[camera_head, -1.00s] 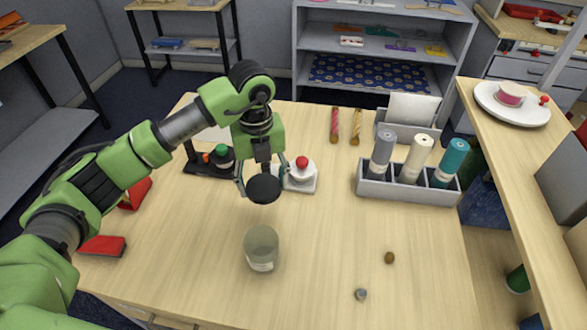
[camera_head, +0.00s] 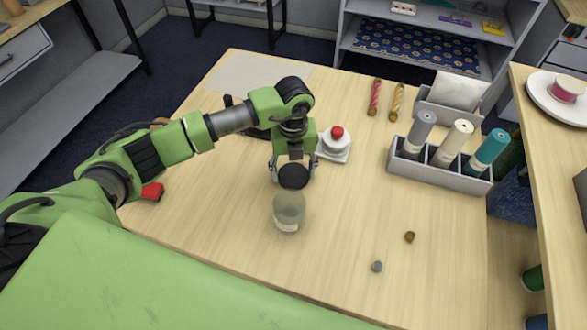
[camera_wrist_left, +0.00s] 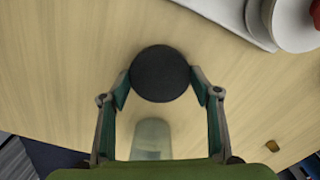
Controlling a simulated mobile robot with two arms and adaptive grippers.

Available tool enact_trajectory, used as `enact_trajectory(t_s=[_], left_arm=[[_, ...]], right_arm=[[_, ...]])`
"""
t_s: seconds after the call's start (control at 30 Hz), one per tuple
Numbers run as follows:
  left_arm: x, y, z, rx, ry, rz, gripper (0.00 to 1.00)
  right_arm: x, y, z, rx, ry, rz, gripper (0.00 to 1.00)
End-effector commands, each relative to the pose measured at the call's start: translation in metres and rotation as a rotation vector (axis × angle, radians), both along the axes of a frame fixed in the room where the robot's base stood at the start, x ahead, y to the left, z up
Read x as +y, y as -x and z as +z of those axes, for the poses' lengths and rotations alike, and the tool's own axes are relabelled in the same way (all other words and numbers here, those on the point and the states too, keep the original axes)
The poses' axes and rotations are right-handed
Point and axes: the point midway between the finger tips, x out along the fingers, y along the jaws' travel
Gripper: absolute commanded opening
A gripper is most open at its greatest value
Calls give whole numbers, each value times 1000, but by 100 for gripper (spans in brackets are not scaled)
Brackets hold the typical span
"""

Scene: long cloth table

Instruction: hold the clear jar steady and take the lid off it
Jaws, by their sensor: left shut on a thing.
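The clear jar (camera_head: 289,214) stands upright on the table, in front of my left gripper. It also shows in the left wrist view (camera_wrist_left: 151,140), below the lid. My left gripper (camera_head: 293,178) is shut on the round black lid (camera_head: 293,176). In the left wrist view the lid (camera_wrist_left: 160,73) sits between the two fingertips, apart from the jar. In the head view the lid's near edge comes close to the jar's rim; I cannot tell the exact height between them. My right gripper is not in view.
A white dish with a red knob (camera_head: 335,145) stands just right of the gripper. A grey rack (camera_head: 440,175) with several rolls is at the right. Two small pebbles (camera_head: 409,237) (camera_head: 377,266) lie right of the jar. The table (camera_head: 350,220) between them is clear.

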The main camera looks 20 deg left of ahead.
Motion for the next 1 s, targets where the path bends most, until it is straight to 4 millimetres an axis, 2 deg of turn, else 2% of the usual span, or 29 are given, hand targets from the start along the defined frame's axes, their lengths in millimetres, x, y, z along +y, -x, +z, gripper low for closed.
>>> enact_trajectory(t_s=[0.2, 0.23, 0.27, 0.57, 0.73, 0.87, 1.0], left_arm=[[0, 0, -5, 0, 0, 0, 31], [0, 0, -3, 0, 0, 0, 65], [0, 0, -3, 0, 0, 0, 73], [0, 0, -2, 1, 0, 0, 74], [0, -1, 5, -2, 1, 0, 74], [-1, -2, 26, -5, 2, -2, 74], [-1, -2, 57, -5, 2, -2, 74]], right_arm=[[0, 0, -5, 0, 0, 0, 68], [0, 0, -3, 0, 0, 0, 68], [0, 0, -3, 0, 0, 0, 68], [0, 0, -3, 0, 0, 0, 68], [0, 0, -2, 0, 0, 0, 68], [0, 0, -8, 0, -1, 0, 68], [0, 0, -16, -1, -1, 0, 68]])
